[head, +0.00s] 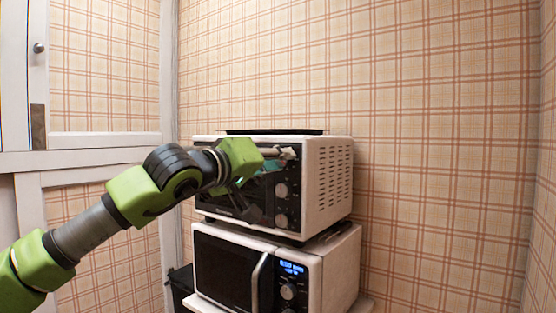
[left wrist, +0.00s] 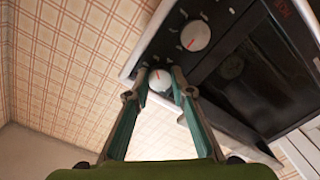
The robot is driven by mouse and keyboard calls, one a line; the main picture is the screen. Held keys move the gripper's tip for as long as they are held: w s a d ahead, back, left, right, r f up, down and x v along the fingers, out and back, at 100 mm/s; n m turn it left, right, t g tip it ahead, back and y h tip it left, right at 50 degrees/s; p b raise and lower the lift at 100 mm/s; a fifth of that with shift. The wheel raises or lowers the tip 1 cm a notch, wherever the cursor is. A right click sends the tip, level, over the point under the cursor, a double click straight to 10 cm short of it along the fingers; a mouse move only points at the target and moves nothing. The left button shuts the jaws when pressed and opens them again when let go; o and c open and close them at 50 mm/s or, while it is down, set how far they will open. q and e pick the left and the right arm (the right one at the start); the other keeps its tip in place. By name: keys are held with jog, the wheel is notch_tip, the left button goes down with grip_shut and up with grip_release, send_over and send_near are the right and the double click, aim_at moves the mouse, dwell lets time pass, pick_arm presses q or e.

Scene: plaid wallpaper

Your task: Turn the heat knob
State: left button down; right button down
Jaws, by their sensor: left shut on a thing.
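The white toaster oven (head: 325,180) has a dark front panel with a column of round knobs. A middle knob (head: 282,190) and a lower knob (head: 282,220) show in the head view. My left gripper (head: 288,153) is at the top of this column and hides the spot there. In the left wrist view, the fingers of my left gripper (left wrist: 158,82) are on both sides of a pale round knob (left wrist: 160,80) with a red mark, and shut on it. Another pale knob (left wrist: 195,36) with a red mark is beside it, clear of the fingers. My right gripper is out of view.
The toaster oven stands on a white microwave (head: 340,270) with a lit blue display. A dark flat item (head: 275,132) lies on top of the oven. A white panelled door (head: 100,155) is at the left, and plaid wall (head: 440,150) is behind.

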pick_arm(q)
jog(key=shift+d+f+m, duration=0.1)
jog(key=shift+f+m, duration=0.15)
jog(key=shift+m, duration=0.25)
jog(key=c, duration=2)
grip_release()
jog(key=shift+c, duration=0.2)
jog(key=shift+r, duration=0.1)
jog(key=v, duration=1.2)
jog(key=shift+d, duration=0.1)
